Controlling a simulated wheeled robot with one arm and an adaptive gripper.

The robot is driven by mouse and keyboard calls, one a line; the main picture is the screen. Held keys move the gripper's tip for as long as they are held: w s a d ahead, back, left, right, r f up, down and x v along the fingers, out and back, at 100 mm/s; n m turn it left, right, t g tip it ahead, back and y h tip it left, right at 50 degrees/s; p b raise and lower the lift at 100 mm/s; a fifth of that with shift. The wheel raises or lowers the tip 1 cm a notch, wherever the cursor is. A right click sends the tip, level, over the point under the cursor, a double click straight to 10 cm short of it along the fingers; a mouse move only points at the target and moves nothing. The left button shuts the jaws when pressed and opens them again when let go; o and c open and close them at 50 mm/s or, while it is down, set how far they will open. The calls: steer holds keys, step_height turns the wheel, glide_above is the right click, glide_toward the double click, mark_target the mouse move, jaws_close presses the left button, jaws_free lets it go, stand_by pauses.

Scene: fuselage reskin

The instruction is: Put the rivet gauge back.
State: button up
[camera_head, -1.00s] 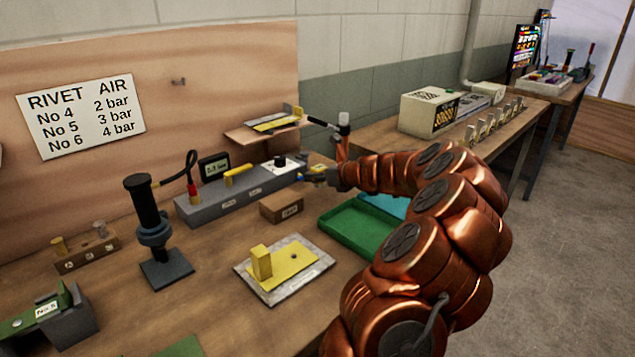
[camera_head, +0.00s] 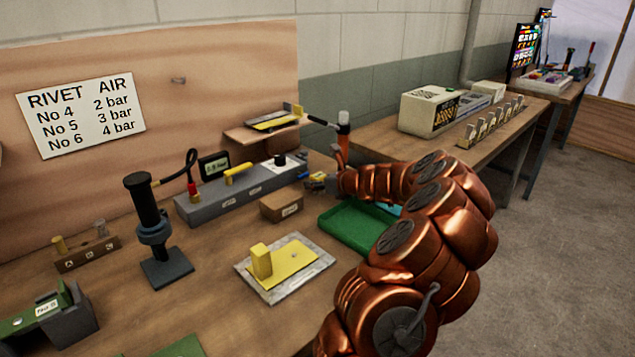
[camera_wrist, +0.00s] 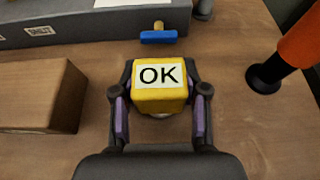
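A yellow block marked OK (camera_wrist: 160,82) sits squarely between the two fingers of my gripper (camera_wrist: 160,105) in the wrist view. The fingers lie close along both its sides and appear shut on it. A pale round part shows just below it; the rest of its underside is hidden. No label names it as the rivet gauge. In the head view my gripper (camera_head: 322,181) is near the right end of the grey box (camera_head: 240,195), and the block is too small there to make out clearly.
A green tray (camera_head: 352,230) lies in front, partly behind my arm. A yellow piece with an upright block (camera_head: 290,272) lies on a plate. A shelf (camera_head: 262,134) stands behind.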

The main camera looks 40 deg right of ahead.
steer(key=o, duration=0.4)
steer(key=shift+c, duration=0.2)
steer(key=shift+s+r, duration=0.1)
steer(key=shift+r, duration=0.05)
steer(key=v, duration=1.1)
steer(key=shift+s+r, duration=0.15)
steer(key=shift+s, duration=0.25)
